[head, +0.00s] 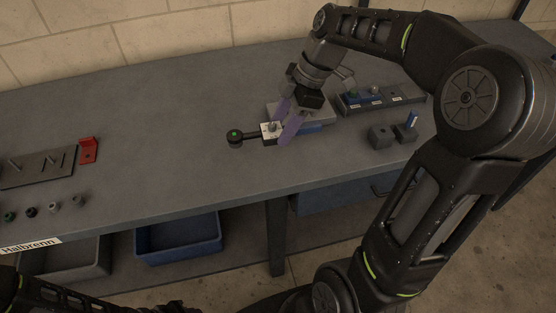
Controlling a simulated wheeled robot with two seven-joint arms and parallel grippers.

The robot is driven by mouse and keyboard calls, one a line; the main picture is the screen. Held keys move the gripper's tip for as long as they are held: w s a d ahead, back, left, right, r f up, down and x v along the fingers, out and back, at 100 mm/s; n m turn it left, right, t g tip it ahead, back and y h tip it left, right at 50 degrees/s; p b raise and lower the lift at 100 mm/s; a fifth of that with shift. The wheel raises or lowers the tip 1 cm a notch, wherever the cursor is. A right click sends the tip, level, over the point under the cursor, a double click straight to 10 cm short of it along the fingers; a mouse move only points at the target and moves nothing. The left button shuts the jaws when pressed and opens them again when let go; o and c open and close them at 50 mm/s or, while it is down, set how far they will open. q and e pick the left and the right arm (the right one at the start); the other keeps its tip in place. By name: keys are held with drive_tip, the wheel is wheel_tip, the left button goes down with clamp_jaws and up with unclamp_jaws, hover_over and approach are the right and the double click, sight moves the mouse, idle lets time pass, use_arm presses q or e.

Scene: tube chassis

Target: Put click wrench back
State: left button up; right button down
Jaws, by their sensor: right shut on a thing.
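The click wrench (253,134) shows as a dark bar with a round black head that has a green dot, lying low over the grey bench at the middle. My right gripper (281,126) reaches down from the upper right, with its purple fingers shut on the wrench near a pale block-like part. The fingers hide some of the wrench, and I cannot tell whether it touches the bench. A grey block with a blue front (315,119) lies just right of the fingers. My left arm shows only at the bottom left edge, and its gripper is out of view.
A dark tray with blue and green parts (383,98) lies right of the gripper, near small dark blocks (381,137). At left are a grey plate (38,169), a red bracket (88,150) and several small sockets (54,207). The bench between is clear. A blue bin (179,238) sits below.

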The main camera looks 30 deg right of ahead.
drive_tip(key=shift+s+r+n, duration=0.1)
drive_tip(key=shift+r+n, duration=0.1)
drive_tip(key=shift+n, duration=0.1)
drive_tip(key=shift+f, duration=0.15)
hover_over(278, 163)
drive_tip(key=d, duration=0.1)
drive_tip(key=f, duration=0.6)
drive_tip(key=shift+s+d+p, duration=0.15)
drive_tip(key=shift+s+p, duration=0.05)
drive_tip(key=shift+p, duration=0.1)
wheel_tip(278, 163, down, 3)
drive_tip(key=shift+f, duration=0.4)
